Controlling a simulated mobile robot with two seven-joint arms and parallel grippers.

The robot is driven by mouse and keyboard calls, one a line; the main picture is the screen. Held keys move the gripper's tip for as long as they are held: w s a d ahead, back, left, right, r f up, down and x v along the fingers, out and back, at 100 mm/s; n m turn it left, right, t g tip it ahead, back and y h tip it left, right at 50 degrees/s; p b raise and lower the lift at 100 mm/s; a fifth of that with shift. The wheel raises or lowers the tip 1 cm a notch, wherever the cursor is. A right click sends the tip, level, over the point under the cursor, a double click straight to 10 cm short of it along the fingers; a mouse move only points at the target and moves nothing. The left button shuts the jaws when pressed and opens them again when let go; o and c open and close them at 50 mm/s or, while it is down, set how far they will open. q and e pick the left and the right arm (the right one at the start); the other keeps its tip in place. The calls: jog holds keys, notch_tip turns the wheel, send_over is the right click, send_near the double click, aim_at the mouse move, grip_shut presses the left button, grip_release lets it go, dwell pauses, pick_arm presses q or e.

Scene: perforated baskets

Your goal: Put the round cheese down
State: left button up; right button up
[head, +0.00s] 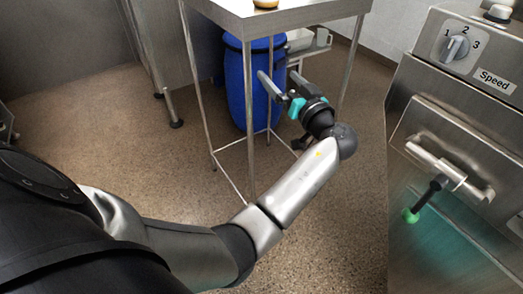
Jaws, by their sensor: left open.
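A small round tan thing (266,3) sits on the steel table (290,14) at the top edge of the head view. It is partly cut off, and I cannot tell for sure that it is the round cheese. My left gripper (277,75) is open, with nothing visible between its fingers. It is in front of the table, lower in the picture than the tabletop and apart from the round thing. My right gripper is not in view.
A blue barrel (235,85) stands under the table, behind my left gripper. A light container (299,39) is beside it. A steel machine (450,135) with a speed dial and handle stands at right. Bare floor (120,130) lies at left.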

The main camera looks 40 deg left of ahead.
pick_arm(q)
jog(key=s+d+f+m+g+h, duration=0.1)
jog(key=s+f+m+h, duration=0.3)
jog(key=f, duration=0.7)
jog(key=s+d+f+m+g+h, duration=0.15)
jog(key=s+f+h, duration=0.25)
jog(key=s+f, duration=0.5)
jog(key=s+d+f+m+g+h, duration=0.1)
jog(key=s+d+f+m+h, duration=0.2)
jog(key=s+d+f+h, duration=0.1)
jog(key=s+d+f+m+g+h, duration=0.2)
jog(key=s+d+f, duration=0.5)
jog(key=s, duration=0.4)
jog(key=f+m+h, duration=0.1)
jog(key=h, duration=0.1)
jog(key=shift+s+d+h, duration=0.2)
jog(key=shift+s+h, duration=0.05)
jog(key=shift+h, duration=0.05)
jog(key=shift+s+p, duration=0.1)
jog(key=shift+p, duration=0.7)
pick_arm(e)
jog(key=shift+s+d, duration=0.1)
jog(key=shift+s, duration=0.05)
